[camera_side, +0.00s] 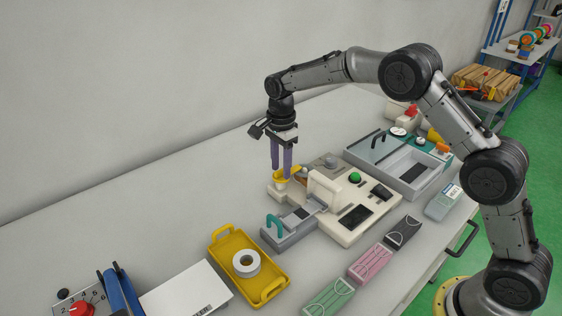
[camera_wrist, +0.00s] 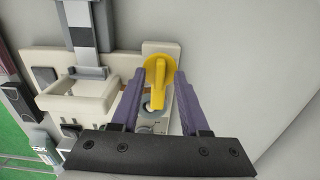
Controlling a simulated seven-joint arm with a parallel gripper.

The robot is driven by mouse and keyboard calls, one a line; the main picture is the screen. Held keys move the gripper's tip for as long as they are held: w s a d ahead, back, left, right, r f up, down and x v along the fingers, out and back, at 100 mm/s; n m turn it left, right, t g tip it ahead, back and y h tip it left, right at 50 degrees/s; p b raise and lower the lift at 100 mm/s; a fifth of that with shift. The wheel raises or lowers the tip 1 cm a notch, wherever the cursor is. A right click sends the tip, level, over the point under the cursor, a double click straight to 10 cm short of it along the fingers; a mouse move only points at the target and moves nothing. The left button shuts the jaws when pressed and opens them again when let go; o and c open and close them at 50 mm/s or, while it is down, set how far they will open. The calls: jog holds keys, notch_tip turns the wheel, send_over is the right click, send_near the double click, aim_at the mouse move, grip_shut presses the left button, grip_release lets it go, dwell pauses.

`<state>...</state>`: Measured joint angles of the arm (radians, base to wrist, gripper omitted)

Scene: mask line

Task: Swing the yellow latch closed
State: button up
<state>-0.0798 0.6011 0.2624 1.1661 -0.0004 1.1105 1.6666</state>
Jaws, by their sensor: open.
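The yellow latch (camera_wrist: 159,75) sits on the cream machine (camera_wrist: 112,67) in the wrist view, with a round head and a narrow arm pointing toward my gripper. In the side view the latch (camera_side: 286,178) shows at the machine's back left corner, partly behind my fingers. My gripper (camera_side: 281,172) points down over it, with purple fingers. In the wrist view my gripper (camera_wrist: 158,75) is open, one finger on each side of the latch, with a visible gap on both sides. I cannot tell the fingers' exact height over the machine.
A grey slide with a teal handle (camera_side: 274,223) is at the machine's front left. A yellow tray (camera_side: 262,284) holds a white tape roll (camera_side: 246,263). Folded masks in green, pink (camera_side: 370,261) and black lie in front. A glass-lidded grey box (camera_side: 398,169) stands right.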

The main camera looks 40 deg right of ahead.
aim_at(281, 170)
notch_tip(281, 170, up, 14)
dwell(0.5)
jog(key=shift+f, duration=0.1)
